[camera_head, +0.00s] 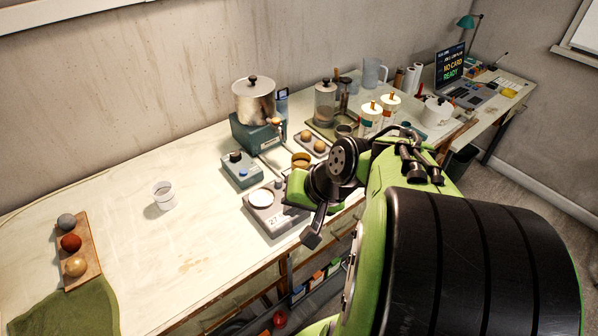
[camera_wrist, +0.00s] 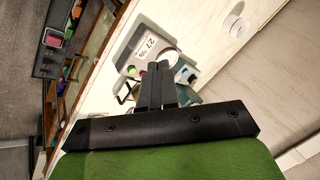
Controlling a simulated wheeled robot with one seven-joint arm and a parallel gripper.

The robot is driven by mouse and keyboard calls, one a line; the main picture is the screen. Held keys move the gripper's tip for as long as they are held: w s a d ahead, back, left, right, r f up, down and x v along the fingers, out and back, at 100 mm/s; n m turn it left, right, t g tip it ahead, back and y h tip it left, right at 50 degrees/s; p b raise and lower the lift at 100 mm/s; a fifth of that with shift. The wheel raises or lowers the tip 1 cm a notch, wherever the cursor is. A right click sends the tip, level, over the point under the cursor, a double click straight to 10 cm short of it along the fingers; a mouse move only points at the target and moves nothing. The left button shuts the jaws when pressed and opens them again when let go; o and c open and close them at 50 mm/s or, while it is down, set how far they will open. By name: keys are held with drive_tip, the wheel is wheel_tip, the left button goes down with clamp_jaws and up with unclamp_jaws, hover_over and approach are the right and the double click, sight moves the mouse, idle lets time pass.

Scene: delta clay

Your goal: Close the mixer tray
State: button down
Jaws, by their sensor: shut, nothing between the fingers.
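A teal machine (camera_head: 254,134) with a lidded metal pot (camera_head: 254,99) on top stands toward the back wall; it may be the mixer. A thin pale piece (camera_head: 271,160) reaches out from its front; I cannot tell if this is the tray. My gripper (camera_head: 312,238) is at the front edge of the bench, right beside the scale and apart from the teal machine. In the wrist view my gripper (camera_wrist: 157,72) has its fingers together and holds nothing. My arm hides part of the bench right of the teal machine.
A scale (camera_head: 275,209) with a white dish and a small teal control box (camera_head: 242,170) stand near my gripper. Jars and a laptop (camera_head: 466,78) are farther right.

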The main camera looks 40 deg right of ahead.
drive_tip(key=s+d+f+m+t+b, duration=0.1)
drive_tip(key=d+f+m+t+b, duration=0.15)
drive_tip(key=d, duration=0.35)
drive_tip(key=s+d+f+m+t+h+b, duration=0.1)
drive_tip(key=d+f+m+t+b, duration=0.1)
drive_tip(key=d+f+m+b, duration=0.3)
drive_tip(key=s+d+f+m+t, duration=0.1)
drive_tip(key=d+m+t, duration=0.15)
drive_tip(key=d, duration=0.45)
drive_tip(key=b, duration=0.3)
approach(306, 166)
drive_tip(key=shift+g, duration=0.3)
drive_tip(key=f, duration=0.5)
drive_tip(key=shift+w+a, duration=0.1)
drive_tip(key=shift+w, duration=0.35)
drive_tip(key=shift+w, duration=0.1)
drive_tip(key=w+p, duration=0.3)
drive_tip(key=w, duration=0.7)
drive_tip(key=shift+a, duration=0.1)
drive_tip(key=shift+s, duration=0.1)
